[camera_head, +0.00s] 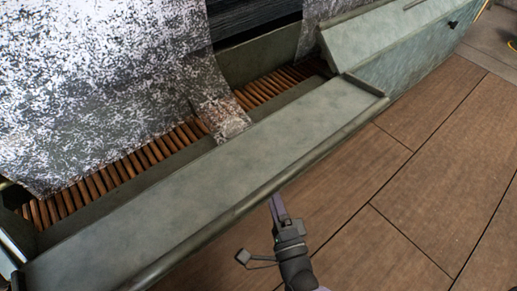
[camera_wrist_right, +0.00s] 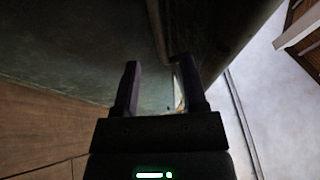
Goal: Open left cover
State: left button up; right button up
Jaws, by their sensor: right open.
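The left cover (camera_head: 210,195) is a long grey-green panel with a raised rim, running diagonally across the head view. It lies tilted outward, and a row of brown rollers shows behind it. My right gripper (camera_head: 275,205) is just outside and below the cover's front edge, over the floor. In the right wrist view my right gripper (camera_wrist_right: 158,68) has its two fingers apart with nothing held between them. A dark green surface lies beyond the fingers; whether they touch it I cannot tell. My left gripper is not in view.
A speckled grey-white sheet (camera_head: 95,85) hangs over the rollers (camera_head: 150,155), with a narrow strip reaching the cover. A second, closed sloped cover (camera_head: 385,35) stands at upper right. The brown tiled floor (camera_head: 420,170) is clear at right.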

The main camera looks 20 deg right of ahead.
aim_at(264, 168)
jog(key=w+b, duration=0.1)
jog(key=w, duration=0.2)
jog(key=w+b, duration=0.1)
jog(key=w, duration=0.2)
jog(key=w+r, duration=0.1)
jog(key=w, duration=0.2)
jog(key=shift+w+d+r+b, duration=0.1)
jog(key=shift+d+b, duration=0.1)
jog(key=shift+b, duration=0.2)
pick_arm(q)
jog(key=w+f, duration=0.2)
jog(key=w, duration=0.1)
pick_arm(e)
jog(key=shift+c, duration=0.2)
grip_shut()
